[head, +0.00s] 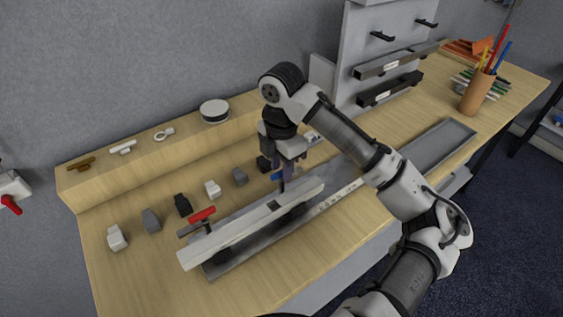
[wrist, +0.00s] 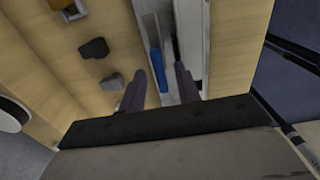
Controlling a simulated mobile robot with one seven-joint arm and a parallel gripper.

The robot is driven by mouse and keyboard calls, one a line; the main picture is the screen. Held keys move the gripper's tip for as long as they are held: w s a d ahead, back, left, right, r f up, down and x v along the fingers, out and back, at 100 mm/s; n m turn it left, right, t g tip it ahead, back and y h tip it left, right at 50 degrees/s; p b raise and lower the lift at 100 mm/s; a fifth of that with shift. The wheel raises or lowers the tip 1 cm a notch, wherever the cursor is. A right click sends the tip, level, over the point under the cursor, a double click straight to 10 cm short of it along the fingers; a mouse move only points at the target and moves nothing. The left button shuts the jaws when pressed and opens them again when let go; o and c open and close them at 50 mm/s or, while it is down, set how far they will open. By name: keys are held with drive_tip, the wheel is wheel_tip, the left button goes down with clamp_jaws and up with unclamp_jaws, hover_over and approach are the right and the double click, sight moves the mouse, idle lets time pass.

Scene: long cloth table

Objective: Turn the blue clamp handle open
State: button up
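The blue clamp handle (head: 278,177) is at the back edge of the long grey-white fixture (head: 225,240), mostly covered by my gripper in the head view. In the wrist view the blue handle (wrist: 155,66) lies lengthwise, between my two fingers as seen from above. My gripper (head: 284,172) points down over it. Its fingers (wrist: 160,78) are spread apart, with a visible gap beside the handle on the right. I cannot tell how far the fingertips are above the handle, or whether the left finger touches it.
A red clamp handle (head: 202,215) sits at the fixture's near left end. Several small grey, white and black blocks (head: 183,205) stand behind the fixture. A raised wooden shelf (head: 90,181) with a round white tin (head: 214,111) runs along the wall. A pen cup (head: 477,93) stands far right.

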wheel_tip(320, 180, up, 14)
drive_tip(key=b, duration=0.1)
drive_tip(key=shift+b, duration=0.3)
drive_tip(key=shift+s+f, duration=0.1)
drive_tip(key=shift+f, duration=0.1)
